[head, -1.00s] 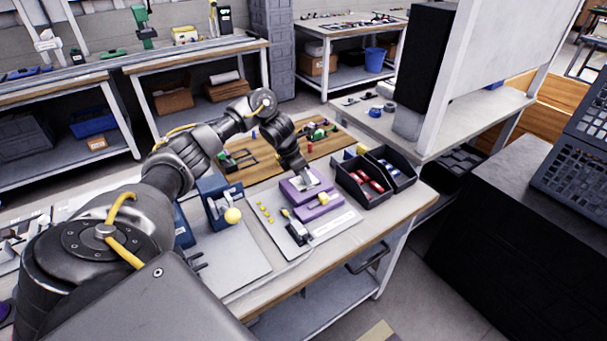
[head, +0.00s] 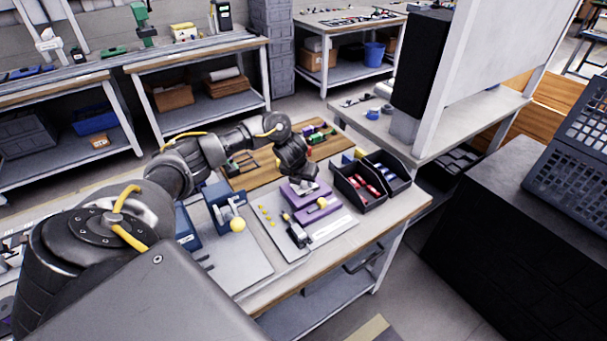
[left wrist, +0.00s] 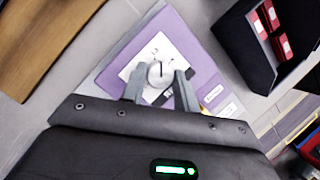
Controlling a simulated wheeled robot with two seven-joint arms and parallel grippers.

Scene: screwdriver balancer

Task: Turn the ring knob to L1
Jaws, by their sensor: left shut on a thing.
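A round silver ring knob (left wrist: 160,75) with a dark line across its face sits on a white dial plate (left wrist: 137,70) on a purple panel (left wrist: 190,50). The line runs nearly up and down in the left wrist view. The marks around the knob are too small to read. My left gripper (left wrist: 160,86) is shut on the knob, one finger on each side. In the head view the left gripper (head: 303,184) is over the purple unit (head: 318,210), and its wrist hides most of the knob.
Black bins (head: 362,184) with red and blue parts stand close to the right of the purple unit. A blue device with a yellow ball (head: 238,225) stands to the left. A wooden board (head: 250,170) with parts lies behind.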

